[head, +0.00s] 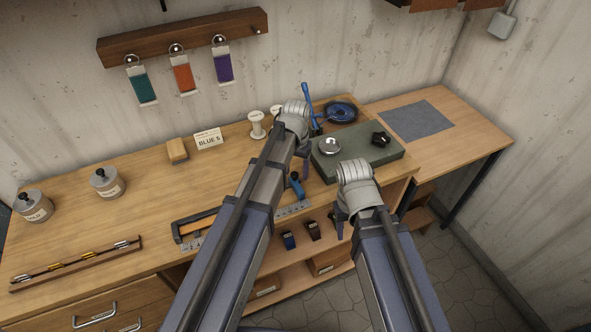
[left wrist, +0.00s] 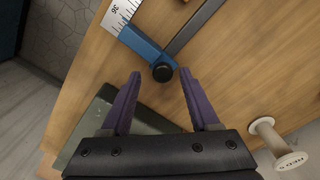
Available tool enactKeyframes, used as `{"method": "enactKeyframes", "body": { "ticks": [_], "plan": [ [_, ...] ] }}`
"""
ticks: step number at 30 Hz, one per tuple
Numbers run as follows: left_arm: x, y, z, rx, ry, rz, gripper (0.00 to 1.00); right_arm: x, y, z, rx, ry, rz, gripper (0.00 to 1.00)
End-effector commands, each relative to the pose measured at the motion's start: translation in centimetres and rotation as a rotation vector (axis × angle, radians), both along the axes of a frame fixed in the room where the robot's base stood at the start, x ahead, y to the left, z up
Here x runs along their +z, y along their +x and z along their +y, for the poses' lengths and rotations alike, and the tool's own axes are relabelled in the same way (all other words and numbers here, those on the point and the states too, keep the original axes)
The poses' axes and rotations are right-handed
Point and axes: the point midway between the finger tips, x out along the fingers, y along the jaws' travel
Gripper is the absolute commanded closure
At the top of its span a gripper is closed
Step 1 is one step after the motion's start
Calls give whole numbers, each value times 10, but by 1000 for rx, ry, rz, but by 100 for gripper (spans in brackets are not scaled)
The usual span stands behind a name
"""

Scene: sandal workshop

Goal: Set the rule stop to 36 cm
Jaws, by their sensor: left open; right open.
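The rule (head: 293,208) lies near the front edge of the bench, partly hidden by my left arm. Its blue stop (head: 297,186) shows just right of that arm. In the left wrist view the blue stop (left wrist: 146,46) has a black knob (left wrist: 162,73) and sits by the white scale (left wrist: 121,14), near a printed 36. The exact reading cannot be told. My left gripper (left wrist: 160,76) is open, with its purple fingertips either side of the knob in that view; contact cannot be told. My right gripper (head: 338,226) is open and empty, in front of the bench.
A green slab (head: 382,151) with a silver domed piece (head: 329,146) lies right of the left arm. Spools (head: 256,124), a card (head: 208,139) and a blue dish (head: 340,111) stand behind. A lower shelf (head: 277,273) holds small items.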

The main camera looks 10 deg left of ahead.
Motion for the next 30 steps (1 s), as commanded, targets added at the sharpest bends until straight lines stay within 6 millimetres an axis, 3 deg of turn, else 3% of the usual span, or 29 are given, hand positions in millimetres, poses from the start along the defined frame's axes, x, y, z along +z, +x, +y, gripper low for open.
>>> {"method": "enactKeyframes", "body": {
  "ticks": [11,30],
  "plan": [
    [8,-1,1,1,1,1,38,8,0,0,0,0,0,50],
    [78,0,0,0,0,0,38,78,0,0,1,0,0,50]
  ]
}}
